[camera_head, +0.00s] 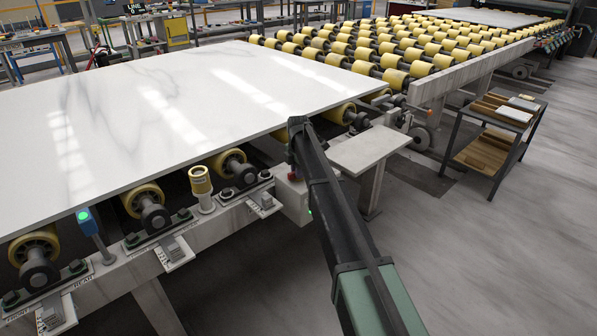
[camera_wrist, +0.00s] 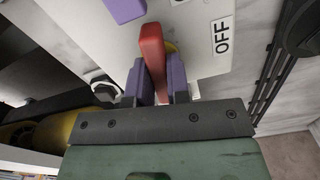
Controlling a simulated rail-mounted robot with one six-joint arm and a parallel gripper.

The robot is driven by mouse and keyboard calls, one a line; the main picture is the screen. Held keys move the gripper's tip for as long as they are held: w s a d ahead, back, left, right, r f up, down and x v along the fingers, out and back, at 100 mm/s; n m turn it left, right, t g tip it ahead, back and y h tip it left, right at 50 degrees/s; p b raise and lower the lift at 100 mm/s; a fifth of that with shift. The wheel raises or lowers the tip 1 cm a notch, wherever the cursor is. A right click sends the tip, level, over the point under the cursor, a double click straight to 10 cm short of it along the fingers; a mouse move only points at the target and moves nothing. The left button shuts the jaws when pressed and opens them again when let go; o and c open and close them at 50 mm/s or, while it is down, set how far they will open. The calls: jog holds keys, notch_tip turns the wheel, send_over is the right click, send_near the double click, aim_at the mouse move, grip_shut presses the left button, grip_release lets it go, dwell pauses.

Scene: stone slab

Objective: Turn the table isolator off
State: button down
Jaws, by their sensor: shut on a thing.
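The table isolator is a pale grey box (camera_head: 295,200) on the side of the near table frame, mostly behind my arm in the head view. A bit of red (camera_head: 292,175) shows at its top. In the wrist view its face (camera_wrist: 195,30) carries a red lever handle (camera_wrist: 151,45) over a yellow part, with an "OFF" label (camera_wrist: 222,36) to the right. The handle stands roughly upright in that view. My gripper (camera_wrist: 155,82) has its purple-grey fingers shut on the handle, one on each side. The fingers are hidden in the head view.
A large white slab (camera_head: 190,90) lies on the roller table above the isolator. A small pale side shelf (camera_head: 357,150) sticks out just right of my arm. A dark trolley (camera_head: 497,140) stands further right. The floor in front is clear.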

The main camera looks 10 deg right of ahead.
jog(key=m, duration=0.4)
jog(key=shift+m, duration=0.3)
jog(key=m, duration=0.3)
jog(key=shift+m, duration=0.3)
jog(key=m, duration=0.4)
jog(key=shift+m, duration=1.8)
jog(key=c, duration=1.1)
grip_release()
